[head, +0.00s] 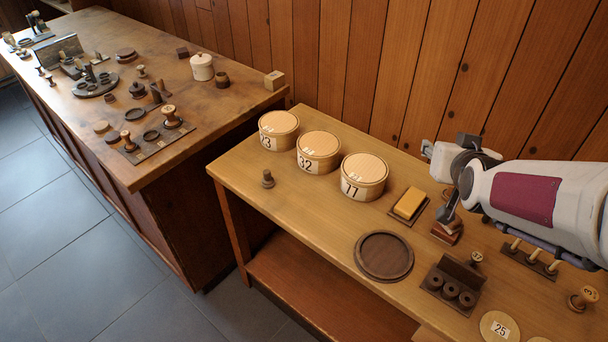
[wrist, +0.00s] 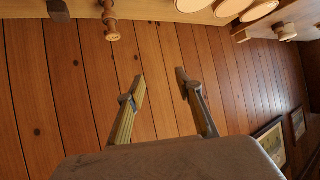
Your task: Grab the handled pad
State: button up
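A small reddish-brown block-like piece (head: 446,232), which may be the handled pad, sits on the light wooden bench under my arm in the head view. My arm partly covers it, and I cannot make out a handle clearly. My gripper (wrist: 160,76) is open in the wrist view, its two fingers apart with nothing between them. It points toward the plank wall. In the head view my gripper (head: 440,182) is above the bench's back part, seen partly and from the side. A dark block (wrist: 58,10) shows at the wrist view's top edge; I cannot tell whether it is the same piece.
A yellow block (head: 409,202) on a dark base lies left of my gripper. Round lidded boxes (head: 363,177), a dark round tray (head: 384,256) and a dark holder with rings (head: 452,288) stand on the bench. A turned spool (wrist: 112,22) shows in the wrist view.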

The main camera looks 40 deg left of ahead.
jog(key=a+f+n+y, duration=0.1)
jog(key=a+f, duration=0.2)
jog(key=a, duration=0.4)
jog(key=a+f+n+y, duration=0.1)
jog(key=a+f, duration=0.2)
jog(key=a, duration=0.3)
jog(key=n+y, duration=0.3)
jog(key=y, duration=0.4)
send_near(267, 176)
jog(key=x, duration=0.3)
jog(key=shift+a+r, duration=0.2)
jog(key=shift+w+a, duration=0.1)
jog(key=shift+x, duration=1.15)
jog(key=shift+f, duration=0.1)
